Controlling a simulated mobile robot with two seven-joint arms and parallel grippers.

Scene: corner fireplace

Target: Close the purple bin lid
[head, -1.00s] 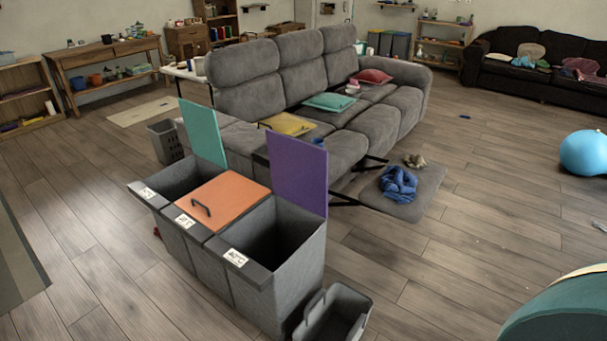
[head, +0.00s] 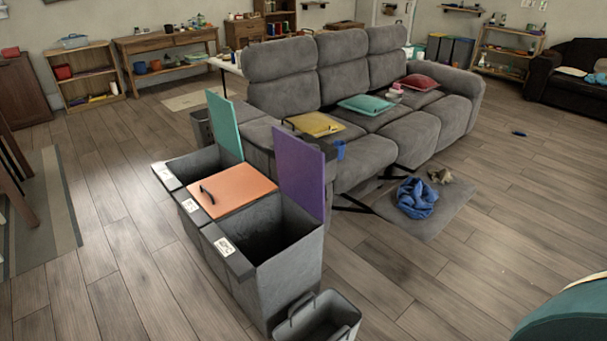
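The purple bin lid (head: 299,170) stands upright, hinged at the back edge of the nearest grey bin (head: 292,275). That bin is open and looks dark inside, with no contents I can make out. The middle bin's orange lid (head: 234,186) lies shut, with a dark handle on it. The teal lid (head: 224,122) of the far bin also stands upright. Neither of my grippers is in the head view.
A small grey basket (head: 318,318) stands on the floor right in front of the purple-lid bin. The grey sofa (head: 345,100) is close behind the bins, with its footrest (head: 440,222) out, holding blue cloth (head: 415,198). Wooden floor is open at left and right.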

